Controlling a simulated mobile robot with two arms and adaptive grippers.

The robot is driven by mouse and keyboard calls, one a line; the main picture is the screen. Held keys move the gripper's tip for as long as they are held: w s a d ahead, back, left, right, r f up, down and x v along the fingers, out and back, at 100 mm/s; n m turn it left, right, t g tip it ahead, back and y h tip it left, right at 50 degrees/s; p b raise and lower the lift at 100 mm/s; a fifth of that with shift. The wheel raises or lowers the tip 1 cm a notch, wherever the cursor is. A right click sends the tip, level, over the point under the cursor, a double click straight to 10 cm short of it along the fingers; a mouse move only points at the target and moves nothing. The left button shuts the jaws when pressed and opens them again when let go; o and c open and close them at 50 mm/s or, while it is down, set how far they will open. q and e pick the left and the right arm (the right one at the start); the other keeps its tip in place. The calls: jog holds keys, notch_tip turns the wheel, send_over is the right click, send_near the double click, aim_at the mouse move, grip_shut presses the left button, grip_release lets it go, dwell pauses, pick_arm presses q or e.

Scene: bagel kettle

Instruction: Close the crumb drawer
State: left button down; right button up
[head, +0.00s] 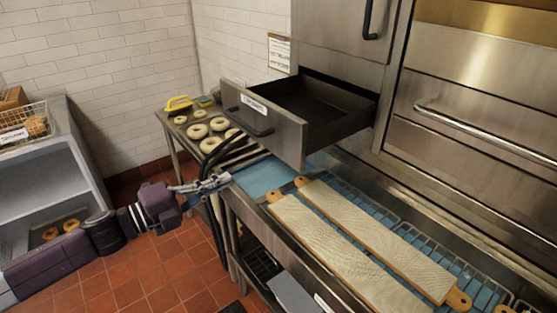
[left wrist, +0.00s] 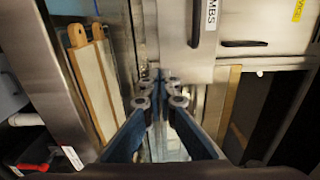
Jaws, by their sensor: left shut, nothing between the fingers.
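The crumb drawer (head: 292,138) is pulled out of the steel oven unit, with its dark, empty-looking inside showing. Its steel front carries a white label (head: 254,104) and a black bar handle (head: 248,124). In the left wrist view, the drawer front (left wrist: 178,40) stands just beyond the fingertips, with part of the label readable as "MBS". My left gripper (head: 226,179) is shut and empty, left of and below the drawer front in the head view. Its blue fingers (left wrist: 160,88) meet in the left wrist view. Contact with the drawer cannot be told. My right gripper is not in view.
Two long boards (head: 378,240) lie on the rack below and right of the drawer. A side table (head: 172,126) holds several bagels and a yellow-handled tool (head: 178,103). A grey shelf unit (head: 62,150) stands at left. Red floor is open between them.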

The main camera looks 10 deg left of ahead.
pick_arm(q)
jog(key=p, duration=0.6)
send_near(277, 155)
jog(key=x, duration=0.5)
jog(key=shift+w+d, duration=0.2)
jog(key=shift+w+d+f, duration=0.3)
jog(key=shift+w+d, duration=0.15)
jog(key=shift+w, duration=0.15)
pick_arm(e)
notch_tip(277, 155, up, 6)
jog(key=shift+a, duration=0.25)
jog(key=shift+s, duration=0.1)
